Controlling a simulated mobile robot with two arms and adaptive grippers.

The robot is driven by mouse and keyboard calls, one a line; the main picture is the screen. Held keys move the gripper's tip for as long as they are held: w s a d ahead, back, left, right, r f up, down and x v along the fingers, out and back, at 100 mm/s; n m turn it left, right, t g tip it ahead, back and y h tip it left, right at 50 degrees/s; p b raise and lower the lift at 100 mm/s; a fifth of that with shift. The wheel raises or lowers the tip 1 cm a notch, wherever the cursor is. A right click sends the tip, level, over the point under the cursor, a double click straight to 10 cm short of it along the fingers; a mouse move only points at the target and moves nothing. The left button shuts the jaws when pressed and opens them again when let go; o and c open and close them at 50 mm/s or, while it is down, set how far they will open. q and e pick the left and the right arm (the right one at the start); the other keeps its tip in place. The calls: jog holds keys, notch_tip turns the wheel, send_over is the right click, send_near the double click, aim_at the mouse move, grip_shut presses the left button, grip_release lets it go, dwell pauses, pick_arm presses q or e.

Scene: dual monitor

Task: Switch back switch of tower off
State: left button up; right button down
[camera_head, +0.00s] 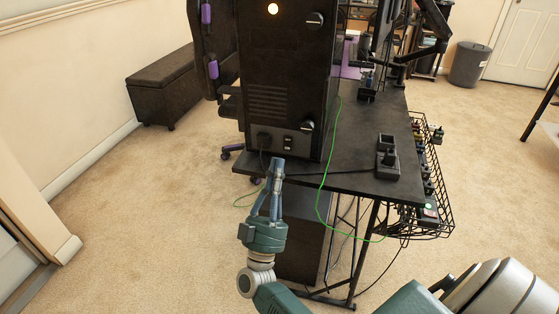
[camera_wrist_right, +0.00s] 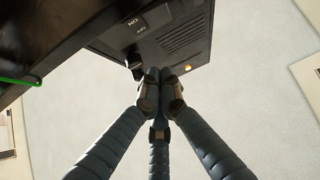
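The black computer tower (camera_head: 285,80) stands on the desk with its back panel facing me. Its small back switch (camera_head: 288,143) is low on the panel, right of a plugged-in power cord (camera_head: 263,140). In the right wrist view the switch (camera_wrist_right: 138,25) shows between ON and OFF labels, with the plug (camera_wrist_right: 134,64) near the fingertips. I cannot tell which way the switch is set. My right gripper (camera_head: 277,163) points up just below the switch and plug. In the right wrist view its fingers (camera_wrist_right: 161,75) are closed together and empty. My left gripper is not in view.
The black desk top (camera_head: 350,175) holds a small black device (camera_head: 387,160) right of the tower. A green cable (camera_head: 325,185) hangs over the edge. A wire basket (camera_head: 435,200) hangs at the right side. A dark box (camera_head: 300,230) sits beneath. Carpet at left is clear.

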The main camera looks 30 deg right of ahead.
pick_arm(q)
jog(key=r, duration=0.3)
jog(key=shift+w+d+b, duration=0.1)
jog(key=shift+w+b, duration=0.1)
jog(key=shift+b, duration=0.15)
pick_arm(e)
jog(key=v, duration=0.7)
jog(key=shift+s+a, duration=0.2)
jog(key=shift+a, duration=0.1)
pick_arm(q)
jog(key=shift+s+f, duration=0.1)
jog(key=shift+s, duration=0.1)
pick_arm(e)
jog(key=shift+w, duration=0.1)
